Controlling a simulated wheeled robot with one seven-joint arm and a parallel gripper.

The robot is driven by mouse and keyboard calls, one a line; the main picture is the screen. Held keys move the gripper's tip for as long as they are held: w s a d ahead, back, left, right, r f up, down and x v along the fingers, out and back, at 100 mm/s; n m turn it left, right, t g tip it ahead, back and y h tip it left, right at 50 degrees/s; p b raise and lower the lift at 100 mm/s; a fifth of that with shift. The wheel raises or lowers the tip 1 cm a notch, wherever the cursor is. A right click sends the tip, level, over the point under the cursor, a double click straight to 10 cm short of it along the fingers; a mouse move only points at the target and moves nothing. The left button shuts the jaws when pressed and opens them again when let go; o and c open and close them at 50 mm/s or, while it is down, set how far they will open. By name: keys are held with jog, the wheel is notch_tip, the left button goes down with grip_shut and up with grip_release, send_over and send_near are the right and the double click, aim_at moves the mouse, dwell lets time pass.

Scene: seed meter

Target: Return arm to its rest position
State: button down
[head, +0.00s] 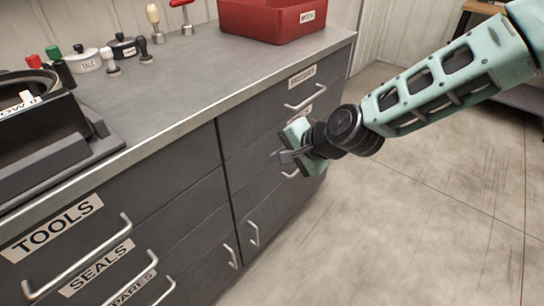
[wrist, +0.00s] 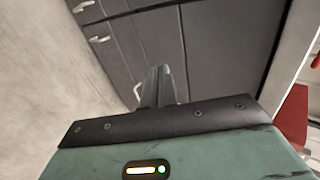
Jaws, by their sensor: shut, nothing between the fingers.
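My gripper (head: 277,156) is at the end of my pale green arm, in the right half of the head view. It is shut and empty, in front of the grey cabinet's drawer fronts and below the counter edge. In the wrist view my gripper's fingers (wrist: 158,72) are together, with the dark cabinet front (wrist: 220,45) beyond them. I cannot tell the exact gap between the fingertips and the cabinet.
The grey counter (head: 215,60) carries a red bin (head: 262,22) at the back right, and a dark machine (head: 50,135) and several small knobbed items at the left. Drawer handles (head: 85,262) stick out from the cabinet. The concrete floor (head: 400,235) at the right is clear.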

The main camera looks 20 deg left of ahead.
jog(key=s+d+r+n+g+h, duration=0.1)
jog(key=s+d+r+n+h, duration=0.25)
jog(key=s+d, duration=0.55)
jog(key=s+d+r+n+g+h, duration=0.1)
jog(key=s+d+r+n+h, duration=0.2)
jog(key=s+d, duration=0.6)
jog(key=s+d+r+n+g+h, duration=0.1)
jog(key=s+d+r+n+h, duration=0.15)
jog(key=s+d+n, duration=0.65)
jog(key=w+d+r+m+p, duration=0.1)
jog(key=w+r+m+p, duration=0.1)
jog(key=r+p, duration=0.5)
jog(key=w+d+r+m+p, duration=0.1)
jog(key=r+m+p, duration=0.1)
jog(key=r+p, duration=0.5)
jog(key=shift+w+d+r+y, duration=0.25)
jog(key=shift+w+r+y, duration=0.1)
jog(key=shift+r+y, duration=0.1)
